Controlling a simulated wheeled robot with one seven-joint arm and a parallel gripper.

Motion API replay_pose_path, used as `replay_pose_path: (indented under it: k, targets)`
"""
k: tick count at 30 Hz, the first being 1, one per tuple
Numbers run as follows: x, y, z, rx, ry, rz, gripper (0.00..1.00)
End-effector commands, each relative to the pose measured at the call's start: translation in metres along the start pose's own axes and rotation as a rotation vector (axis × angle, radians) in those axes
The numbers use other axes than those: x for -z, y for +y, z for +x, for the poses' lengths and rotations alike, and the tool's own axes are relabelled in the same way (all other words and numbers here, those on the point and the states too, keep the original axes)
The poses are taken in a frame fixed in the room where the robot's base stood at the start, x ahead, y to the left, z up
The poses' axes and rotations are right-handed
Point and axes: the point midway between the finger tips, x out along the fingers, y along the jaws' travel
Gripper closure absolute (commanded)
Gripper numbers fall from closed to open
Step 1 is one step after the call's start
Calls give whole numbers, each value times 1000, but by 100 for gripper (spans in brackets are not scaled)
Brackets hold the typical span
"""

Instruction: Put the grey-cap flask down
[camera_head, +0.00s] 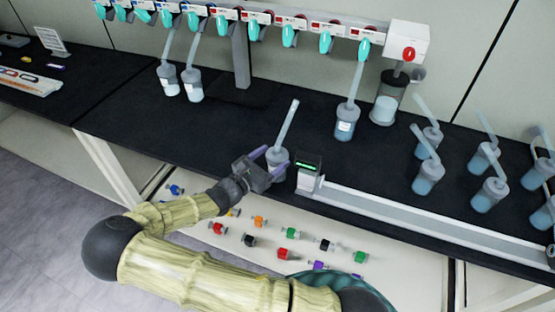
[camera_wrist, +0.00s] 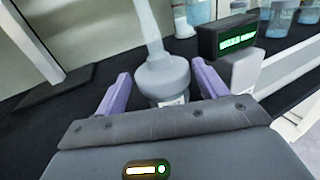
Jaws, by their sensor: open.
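The grey-cap flask (camera_head: 278,160) stands upright on the black bench top near its front edge, just left of the small display unit. Its angled tube rises from the cap. In the wrist view the flask (camera_wrist: 162,78) sits between the two purple fingers. My gripper (camera_head: 264,163) is open around the flask; in the wrist view a gap shows between the fingers (camera_wrist: 160,95) and the cap on both sides. The lower part of the flask is mostly hidden behind my gripper.
A display unit (camera_head: 308,174) with a green readout stands close on the right, joined to a long white rail (camera_head: 420,222). Other flasks (camera_head: 345,122) stand behind and at right. A manifold with teal valves (camera_head: 289,36) runs along the back. Coloured caps lie on the lower shelf (camera_head: 205,262).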

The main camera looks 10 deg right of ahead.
Motion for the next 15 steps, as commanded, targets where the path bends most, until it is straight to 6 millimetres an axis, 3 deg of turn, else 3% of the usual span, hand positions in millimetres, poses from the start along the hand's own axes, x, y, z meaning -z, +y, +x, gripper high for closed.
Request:
replay_pose_path:
  k: [7, 15]
  targets:
    - [-2, -3, 37, 2, -2, -1, 29]
    - [0, -2, 42, 1, 1, 0, 29]
